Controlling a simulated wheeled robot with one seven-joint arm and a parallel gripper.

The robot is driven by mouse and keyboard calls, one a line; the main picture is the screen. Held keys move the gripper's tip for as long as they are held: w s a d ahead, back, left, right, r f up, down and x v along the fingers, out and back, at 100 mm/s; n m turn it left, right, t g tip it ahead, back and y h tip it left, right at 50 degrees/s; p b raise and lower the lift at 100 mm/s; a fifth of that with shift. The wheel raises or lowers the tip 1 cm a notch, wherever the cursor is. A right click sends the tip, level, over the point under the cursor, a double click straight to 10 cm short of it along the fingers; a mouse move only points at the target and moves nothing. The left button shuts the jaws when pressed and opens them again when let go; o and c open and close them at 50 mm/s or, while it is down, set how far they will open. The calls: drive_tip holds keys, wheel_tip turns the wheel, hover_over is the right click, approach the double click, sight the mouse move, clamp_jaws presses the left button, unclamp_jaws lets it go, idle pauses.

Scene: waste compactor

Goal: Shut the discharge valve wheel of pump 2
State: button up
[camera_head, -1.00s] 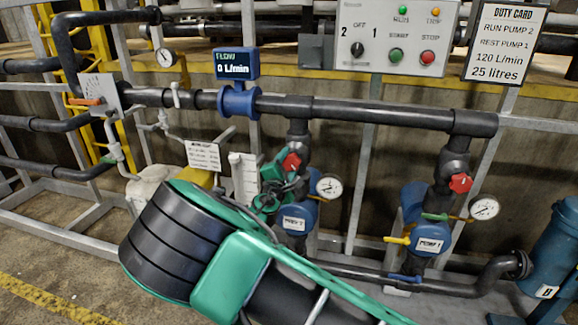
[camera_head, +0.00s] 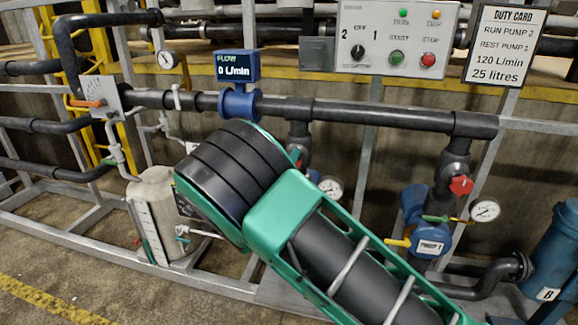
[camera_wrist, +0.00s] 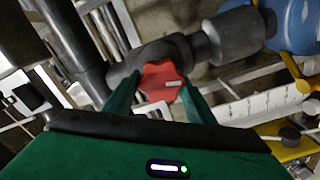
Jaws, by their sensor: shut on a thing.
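The red discharge valve wheel of pump 2 (camera_wrist: 161,82) sits between my gripper's (camera_wrist: 158,92) two green fingers in the wrist view. The fingers are shut on the wheel, one on each side of it. A pale bar mark shows on the wheel's face. Pump 2's blue body also shows in the wrist view (camera_wrist: 296,22). A pressure gauge (camera_head: 330,188) stands right of the hidden part.
Pump 1 (camera_head: 430,247) with its red wheel (camera_head: 461,185) stands at right. The control panel (camera_head: 393,38) and duty card (camera_head: 506,45) are above. The flow display (camera_head: 237,65) reads 0 L/min. A dark pipe (camera_head: 370,114) runs across. A pale tank (camera_head: 155,205) stands left.

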drive_tip(key=m, duration=0.4)
drive_tip(key=shift+s+d+f+m, duration=0.1)
drive_tip(key=shift+d+f+m, duration=0.1)
drive_tip(key=shift+m, duration=0.1)
drive_tip(key=m, duration=0.3)
drive_tip(key=shift+d+m, duration=0.1)
drive_tip(key=shift+m, duration=0.3)
drive_tip(key=m, duration=0.4)
drive_tip(key=shift+d, duration=0.1)
drive_tip(key=m, duration=0.4)
drive_tip(key=shift+d, duration=0.1)
drive_tip(key=m, duration=0.4)
drive_tip(key=shift+s, duration=0.1)
drive_tip(key=m, duration=0.4)
drive_tip(key=shift+d+f, duration=0.1)
drive_tip(key=shift+d, duration=0.05)
drive_tip(key=m, duration=0.4)
drive_tip(key=shift+f+m, duration=0.1)
drive_tip(key=shift+m, duration=0.2)
drive_tip(key=shift+f+m, duration=0.15)
drive_tip(key=shift+m, duration=1.85)
